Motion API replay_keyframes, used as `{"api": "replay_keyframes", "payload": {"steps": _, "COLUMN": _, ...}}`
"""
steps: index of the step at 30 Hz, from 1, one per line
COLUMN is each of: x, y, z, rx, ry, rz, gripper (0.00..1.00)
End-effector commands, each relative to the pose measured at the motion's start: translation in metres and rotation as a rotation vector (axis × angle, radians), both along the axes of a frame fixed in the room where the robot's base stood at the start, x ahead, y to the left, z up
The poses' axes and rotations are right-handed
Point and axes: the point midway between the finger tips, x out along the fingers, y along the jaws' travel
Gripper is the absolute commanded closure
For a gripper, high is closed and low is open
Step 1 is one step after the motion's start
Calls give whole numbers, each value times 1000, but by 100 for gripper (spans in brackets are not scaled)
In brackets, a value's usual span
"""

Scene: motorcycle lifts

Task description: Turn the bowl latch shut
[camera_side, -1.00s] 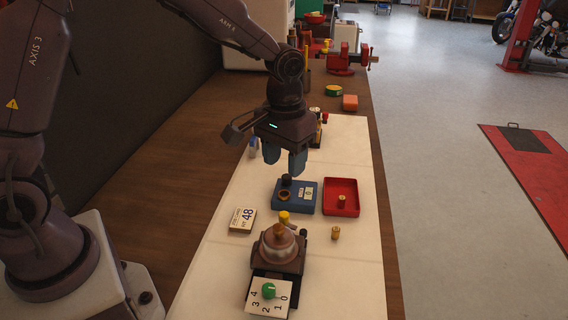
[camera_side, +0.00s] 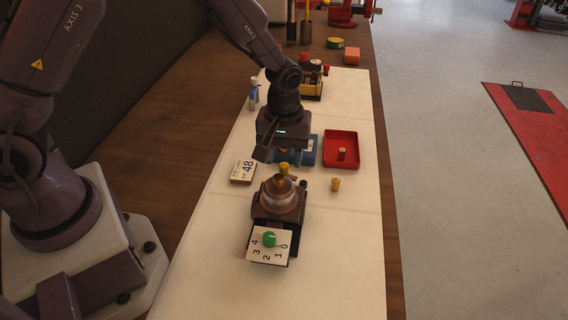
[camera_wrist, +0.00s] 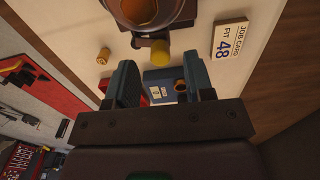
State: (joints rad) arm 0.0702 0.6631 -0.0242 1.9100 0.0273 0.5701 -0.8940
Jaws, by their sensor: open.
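A brown machine (camera_side: 290,212) carries a domed metal bowl (camera_side: 279,193), also at the top of the wrist view (camera_wrist: 146,10). A short lever with a yellow knob (camera_wrist: 160,51) sticks out beside the bowl; the knob also shows in the side view (camera_side: 284,168). I take this lever as the bowl latch; its exact setting is unclear. A green dial (camera_side: 269,240) sits on a plate numbered 0 to 4 at the machine's front. My gripper (camera_wrist: 161,66) is open and empty, its blue fingers just short of the knob, one each side in the wrist picture. My gripper partly hides the latch area in the side view.
A blue box (camera_side: 309,152) stands behind the machine, beside a red tray (camera_side: 328,160) with a brass piece. Another brass piece (camera_side: 335,184) stands on the pale mat. A job card reading 48 (camera_side: 243,171) lies left. The mat's front is clear.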

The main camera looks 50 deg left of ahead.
Motion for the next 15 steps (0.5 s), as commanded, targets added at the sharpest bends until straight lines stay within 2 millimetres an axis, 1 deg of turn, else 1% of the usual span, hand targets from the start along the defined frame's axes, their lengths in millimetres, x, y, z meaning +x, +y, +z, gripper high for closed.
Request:
{"api": "replay_keyframes", "payload": {"steps": 1, "x": -1, "y": 0, "z": -9, "rx": 0, "ry": 3, "rz": 0, "gripper": 52}}
{"api": "replay_keyframes", "payload": {"steps": 3, "x": 0, "y": 0, "z": -17, "rx": 0, "ry": 1, "rz": -1, "gripper": 52}}
{"api": "replay_keyframes", "payload": {"steps": 6, "x": 0, "y": 0, "z": -26, "rx": 1, "ry": 1, "rz": -1, "gripper": 52}}
{"api": "replay_keyframes", "payload": {"steps": 10, "x": 0, "y": 0, "z": -30, "rx": 0, "ry": -1, "rz": -1, "gripper": 52}}
{"api": "replay_keyframes", "payload": {"steps": 15, "x": 1, "y": 0, "z": -31, "rx": 1, "ry": -2, "rz": -1, "gripper": 52}}
